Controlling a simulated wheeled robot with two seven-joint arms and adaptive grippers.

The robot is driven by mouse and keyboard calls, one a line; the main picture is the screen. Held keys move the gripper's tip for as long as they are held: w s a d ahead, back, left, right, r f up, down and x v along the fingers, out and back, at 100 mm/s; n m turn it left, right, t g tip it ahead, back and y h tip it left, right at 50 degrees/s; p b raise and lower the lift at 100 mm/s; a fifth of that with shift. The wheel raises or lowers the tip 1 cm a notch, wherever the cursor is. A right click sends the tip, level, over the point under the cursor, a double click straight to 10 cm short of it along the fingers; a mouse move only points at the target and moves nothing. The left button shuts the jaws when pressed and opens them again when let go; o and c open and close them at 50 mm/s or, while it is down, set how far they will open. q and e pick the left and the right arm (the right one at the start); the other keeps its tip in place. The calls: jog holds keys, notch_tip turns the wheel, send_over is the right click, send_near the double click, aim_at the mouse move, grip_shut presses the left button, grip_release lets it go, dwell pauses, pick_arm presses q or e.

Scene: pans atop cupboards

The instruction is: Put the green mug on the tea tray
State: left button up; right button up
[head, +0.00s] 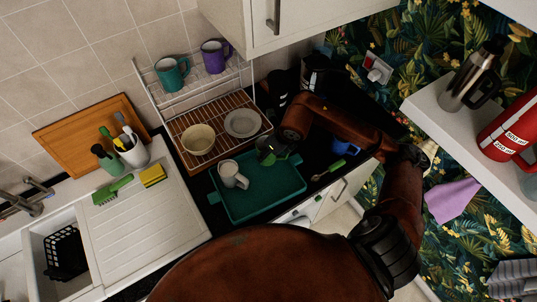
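The green mug (172,73), teal in colour, stands upright on the top shelf of the dish rack at the back. The tea tray (292,196) is a dark green tray with handles on the counter in front of the rack. My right gripper (271,152) hangs over the tray's back edge, to the right of the white mug and well away from the green mug. Its fingers are dark and small, so their opening is unclear. My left gripper is out of view.
A purple mug (214,56) stands right of the green mug, under a wall cupboard (290,20). A blue mug (344,146) and a green-handled spoon (328,168) lie right of the tray. The tray's front is clear.

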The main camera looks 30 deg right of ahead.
jog(key=shift+w+d+f, duration=0.15)
jog(key=shift+w+f, duration=0.15)
jog(key=shift+f, duration=0.2)
notch_tip(320, 180, down, 3)
jog(key=shift+f+p, duration=0.1)
jog(key=shift+p, duration=0.3)
jog(key=shift+f, duration=0.15)
jog(key=o, duration=1.4)
